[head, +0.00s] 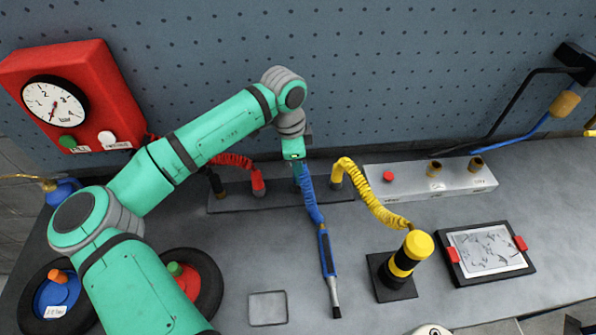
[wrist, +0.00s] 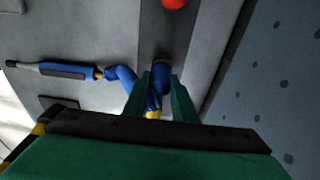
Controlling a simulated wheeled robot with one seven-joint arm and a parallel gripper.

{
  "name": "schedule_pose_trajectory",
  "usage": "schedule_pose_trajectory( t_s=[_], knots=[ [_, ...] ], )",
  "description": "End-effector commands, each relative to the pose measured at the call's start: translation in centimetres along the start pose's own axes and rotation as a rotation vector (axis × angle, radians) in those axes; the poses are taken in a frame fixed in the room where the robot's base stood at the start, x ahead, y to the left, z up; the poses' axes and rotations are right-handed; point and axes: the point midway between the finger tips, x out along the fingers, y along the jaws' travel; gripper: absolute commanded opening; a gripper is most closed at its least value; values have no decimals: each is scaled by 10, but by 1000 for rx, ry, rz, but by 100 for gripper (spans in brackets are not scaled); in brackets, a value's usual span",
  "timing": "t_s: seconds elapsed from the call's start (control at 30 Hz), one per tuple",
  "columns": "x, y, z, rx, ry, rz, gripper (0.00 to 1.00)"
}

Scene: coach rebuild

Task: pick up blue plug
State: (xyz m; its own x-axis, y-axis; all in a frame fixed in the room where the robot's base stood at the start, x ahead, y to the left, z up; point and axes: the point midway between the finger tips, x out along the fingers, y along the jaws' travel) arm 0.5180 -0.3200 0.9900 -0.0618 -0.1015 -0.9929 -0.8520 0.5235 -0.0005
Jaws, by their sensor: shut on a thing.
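The blue plug (wrist: 161,76) is between the two green fingers of my gripper (wrist: 163,100) in the wrist view, over a dark strip. My gripper is shut on it. In the head view my gripper (head: 297,178) points down at the back of the bench, above the dark strip (head: 275,201), and mostly hides the plug. A blue coiled cable (head: 312,202) runs from there to a blue pen-like tool (head: 327,252) lying on the bench. I cannot tell whether the plug still sits in the strip or is clear of it.
A red plug (head: 257,182) stands left of my gripper; a yellow coiled cable (head: 372,192) runs on the right to a black-and-yellow post (head: 405,262). A grey box (head: 460,180) and a framed panel (head: 487,252) are farther right. A red gauge box (head: 95,105) stands at left. The pegboard wall is close behind.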

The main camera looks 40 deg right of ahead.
Motion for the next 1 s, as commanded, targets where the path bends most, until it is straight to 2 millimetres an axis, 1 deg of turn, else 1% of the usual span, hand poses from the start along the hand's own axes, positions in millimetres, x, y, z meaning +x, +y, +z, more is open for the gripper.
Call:
schedule_pose_trajectory(
  t_s=[0.13, 0.17, 0.27, 0.47, 0.6, 0.7, 0.8, 1.0],
  knots=[
    [-20, 0, -1, -3, 1, -2, 0],
    [-25, 3, -3, -1, 3, -1, 0],
    [-40, 17, -9, 0, 3, -2, 0],
    [-79, 49, -24, 1, 2, -3, 0],
    [-91, 79, -37, 4, 3, -2, 0],
    [-98, 97, -44, 4, 2, -2, 0],
    [-104, 112, -50, 3, 2, 0, 0],
    [-112, 129, -56, 1, 2, 0, 0]
  ],
)
